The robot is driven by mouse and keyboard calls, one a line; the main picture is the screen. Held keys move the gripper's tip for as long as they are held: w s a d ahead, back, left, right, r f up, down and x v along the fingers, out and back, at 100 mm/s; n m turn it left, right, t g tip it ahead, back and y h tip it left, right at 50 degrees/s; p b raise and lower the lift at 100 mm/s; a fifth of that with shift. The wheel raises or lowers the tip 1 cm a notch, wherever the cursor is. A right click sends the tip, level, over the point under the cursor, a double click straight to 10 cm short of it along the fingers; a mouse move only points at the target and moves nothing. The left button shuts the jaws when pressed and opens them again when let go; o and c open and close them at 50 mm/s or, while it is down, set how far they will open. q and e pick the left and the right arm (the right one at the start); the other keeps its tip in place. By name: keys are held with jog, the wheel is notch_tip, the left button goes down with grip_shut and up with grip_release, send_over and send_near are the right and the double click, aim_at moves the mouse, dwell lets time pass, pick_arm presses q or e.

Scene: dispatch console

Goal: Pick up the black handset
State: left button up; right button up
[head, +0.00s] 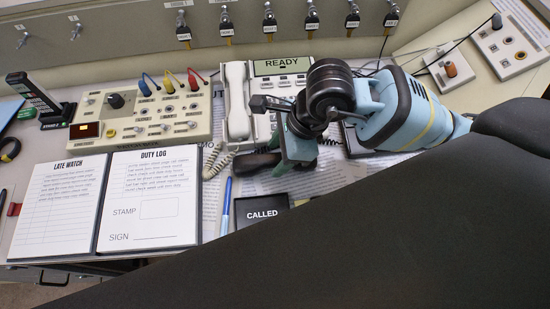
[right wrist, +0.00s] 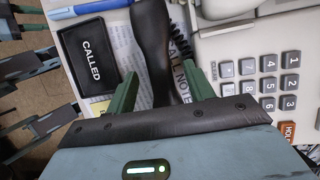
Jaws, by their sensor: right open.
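The black handset (head: 257,163) lies on the paper on the desk, in front of the white phone, partly hidden by my right gripper in the head view. My right gripper (head: 292,160) reaches down over its right part. In the right wrist view the handset (right wrist: 155,45) runs between the two green fingertips of the open right gripper (right wrist: 164,93). A gap shows on both sides, so the fingers are not closed on it. Its near end is hidden by the gripper body.
The white phone (head: 263,88) carries its own white handset (head: 237,100). A black CALLED tray (head: 262,212) lies close to the black handset, with a blue pen (head: 226,207) beside it. The duty log (head: 150,198) and a switch panel (head: 140,115) are to the left.

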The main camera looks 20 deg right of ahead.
jog(key=shift+x, duration=1)
jog(key=c, duration=0.4)
grip_shut()
pick_arm(q)
jog(key=shift+w, duration=0.35)
jog(key=shift+s, duration=0.1)
pick_arm(e)
jog(key=shift+r, duration=0.2)
